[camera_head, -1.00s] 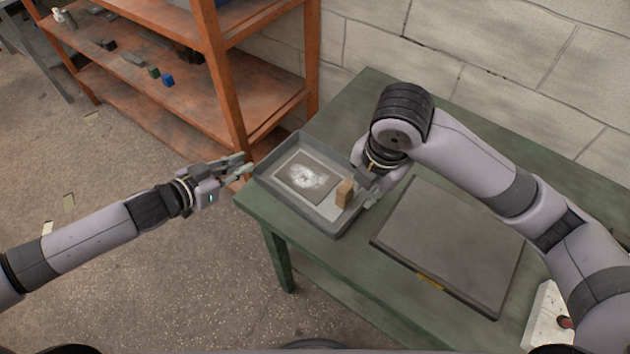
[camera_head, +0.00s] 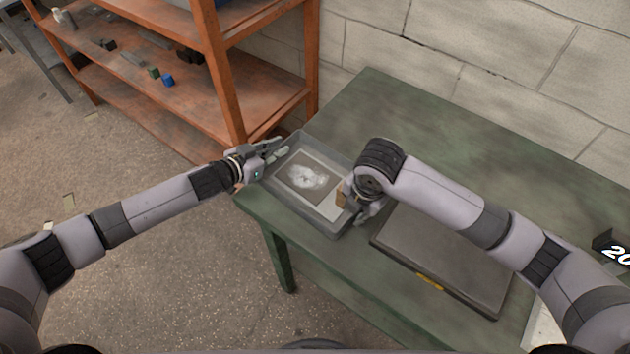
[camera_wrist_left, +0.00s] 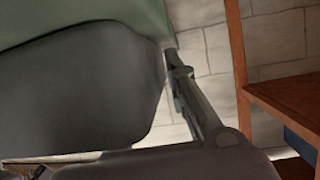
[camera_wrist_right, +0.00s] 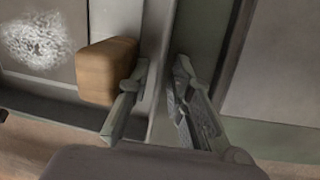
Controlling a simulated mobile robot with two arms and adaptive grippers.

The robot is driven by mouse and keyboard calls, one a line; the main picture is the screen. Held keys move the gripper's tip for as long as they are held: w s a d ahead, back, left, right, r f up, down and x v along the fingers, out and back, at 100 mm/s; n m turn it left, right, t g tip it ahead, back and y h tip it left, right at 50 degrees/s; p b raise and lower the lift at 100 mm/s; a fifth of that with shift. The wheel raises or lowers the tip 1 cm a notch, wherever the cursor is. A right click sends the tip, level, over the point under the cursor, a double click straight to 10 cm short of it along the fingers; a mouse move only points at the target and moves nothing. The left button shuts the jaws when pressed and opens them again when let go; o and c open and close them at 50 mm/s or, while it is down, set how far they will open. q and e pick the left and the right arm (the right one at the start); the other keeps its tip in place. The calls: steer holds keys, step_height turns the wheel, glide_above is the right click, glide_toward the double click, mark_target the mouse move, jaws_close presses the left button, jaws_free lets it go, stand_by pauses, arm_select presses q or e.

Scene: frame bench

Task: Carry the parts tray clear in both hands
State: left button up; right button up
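The grey parts tray (camera_head: 296,209) lies on the green table's left end, with a dark panel and pale speckled patch inside. A tan wooden block (camera_wrist_right: 104,72) sits inside near its right wall; my right arm partly covers it in the head view. My right gripper (camera_wrist_right: 163,72) is open, one finger inside and one outside the tray's right wall. My left gripper (camera_head: 276,150) is at the tray's left wall and looks open, its fingers apart. In the left wrist view one finger shows beside a large dark grey surface, probably the tray; the other finger is hidden.
A dark flat slab (camera_head: 440,262) lies on the green table (camera_head: 460,150) right of the tray. An orange shelf (camera_head: 222,80) stands close behind the tray's left end. A block wall (camera_head: 500,50) runs behind the table. The table's back middle is clear.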

steer(key=shift+c, duration=0.5)
jaws_close()
steer(key=shift+w+r, duration=0.1)
